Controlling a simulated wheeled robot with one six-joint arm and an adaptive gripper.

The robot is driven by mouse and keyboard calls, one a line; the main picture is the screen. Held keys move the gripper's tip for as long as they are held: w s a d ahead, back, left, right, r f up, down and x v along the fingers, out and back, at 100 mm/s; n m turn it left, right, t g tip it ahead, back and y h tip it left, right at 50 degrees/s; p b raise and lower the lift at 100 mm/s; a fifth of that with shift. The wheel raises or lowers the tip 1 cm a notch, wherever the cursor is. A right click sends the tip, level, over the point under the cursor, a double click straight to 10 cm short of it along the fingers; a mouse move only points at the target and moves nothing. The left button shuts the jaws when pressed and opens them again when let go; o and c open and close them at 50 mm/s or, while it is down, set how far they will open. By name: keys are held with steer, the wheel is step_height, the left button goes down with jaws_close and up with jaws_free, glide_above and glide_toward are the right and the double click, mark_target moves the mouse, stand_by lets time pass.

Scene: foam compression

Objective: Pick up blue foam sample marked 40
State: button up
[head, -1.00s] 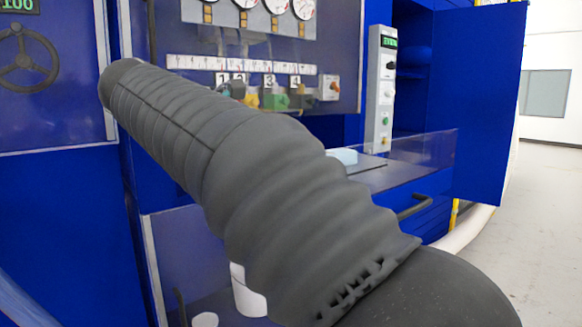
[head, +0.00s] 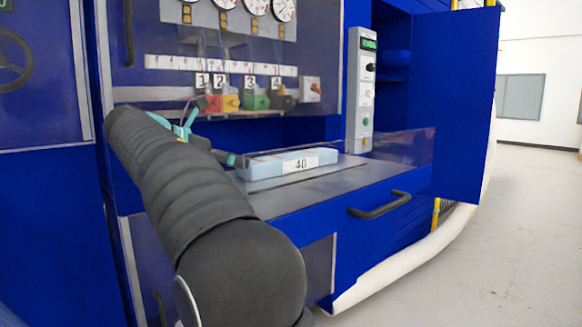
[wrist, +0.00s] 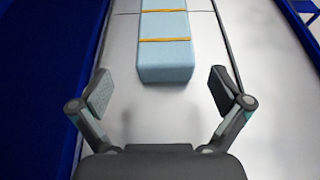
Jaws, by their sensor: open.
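The light blue foam sample (head: 262,168), a long block with a white label reading 40, lies on a grey surface in the head view. In the wrist view the foam block (wrist: 165,56) is at the top middle, with two orange bands across it. My gripper (wrist: 160,84) is open, its two pads wide apart, one on each side of the block's near end and seemingly clear of it. In the head view my arm partly hides the gripper, and teal parts of it show just left of the block.
The foam lies on a grey bench top (head: 290,196) with a clear panel (head: 405,146) along its far right. Behind stands a blue machine with coloured bins numbered 1 to 4 (head: 240,102) and a control box (head: 362,95). A blue door (head: 455,100) stands open at right.

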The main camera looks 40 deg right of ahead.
steer(key=shift+s+b+x, duration=0.1)
steer(key=shift+b+x, duration=0.3)
steer(key=shift+x, duration=1.35)
steer(key=shift+s+b+x, duration=0.15)
steer(key=shift+b+x, duration=0.2)
steer(key=shift+x, duration=1.35)
steer(key=shift+r, duration=0.15)
steer(key=c, duration=1)
